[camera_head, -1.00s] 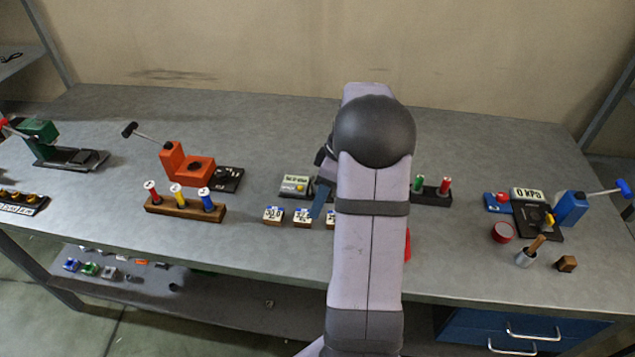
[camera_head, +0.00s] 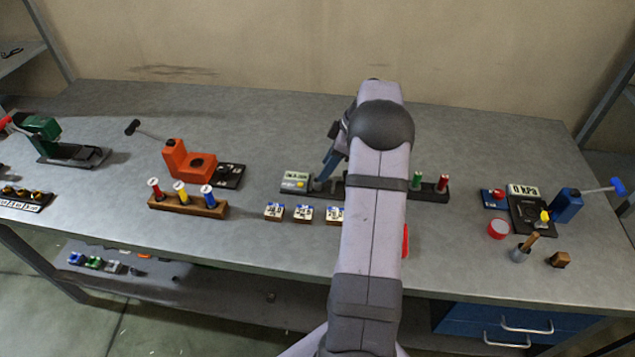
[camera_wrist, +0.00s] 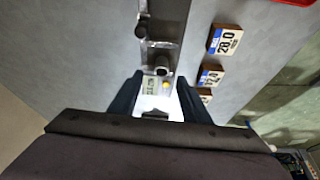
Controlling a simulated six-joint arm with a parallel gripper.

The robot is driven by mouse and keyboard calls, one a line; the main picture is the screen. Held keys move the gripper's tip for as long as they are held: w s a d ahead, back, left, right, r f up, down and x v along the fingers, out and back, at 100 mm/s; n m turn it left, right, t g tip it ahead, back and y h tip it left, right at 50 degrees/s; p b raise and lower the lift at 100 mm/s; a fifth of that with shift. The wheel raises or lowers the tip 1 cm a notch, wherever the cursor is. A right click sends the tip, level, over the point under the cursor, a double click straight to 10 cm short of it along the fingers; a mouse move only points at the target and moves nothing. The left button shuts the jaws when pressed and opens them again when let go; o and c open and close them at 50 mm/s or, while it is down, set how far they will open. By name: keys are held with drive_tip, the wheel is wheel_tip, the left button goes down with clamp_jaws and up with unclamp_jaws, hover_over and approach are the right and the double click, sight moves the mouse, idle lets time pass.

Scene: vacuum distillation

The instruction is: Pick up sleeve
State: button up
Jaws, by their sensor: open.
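A small grey metal cylinder (camera_wrist: 162,66), which may be the sleeve, stands on a dark rack (camera_wrist: 165,25) in the wrist view. It lies just ahead of my gripper (camera_wrist: 162,80), roughly centred between the fingertips. My gripper is open, with no object clearly held; whether the fingers reach around the cylinder I cannot tell. In the head view my gripper (camera_head: 327,172) is over the left part of the rack (camera_head: 398,191), just right of the display box (camera_head: 296,183). My arm hides the middle of the rack there, and I cannot make out the grey cylinder.
Green (camera_head: 417,181) and red (camera_head: 442,183) cylinders stand at the rack's right end. Small numbered blocks (camera_head: 303,213) lie in front of the rack. An orange device (camera_head: 190,163) and a wooden stand with cylinders (camera_head: 190,205) are left. A blue pump (camera_head: 567,206) stands right.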

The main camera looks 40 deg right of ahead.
sight(318, 184)
drive_tip(key=shift+a+f+p, duration=0.2)
drive_tip(key=shift+f+p, duration=0.05)
drive_tip(key=shift+p, duration=0.15)
drive_tip(key=shift+p+x, duration=1.1)
drive_tip(key=shift+x, duration=1.2)
clamp_jaws()
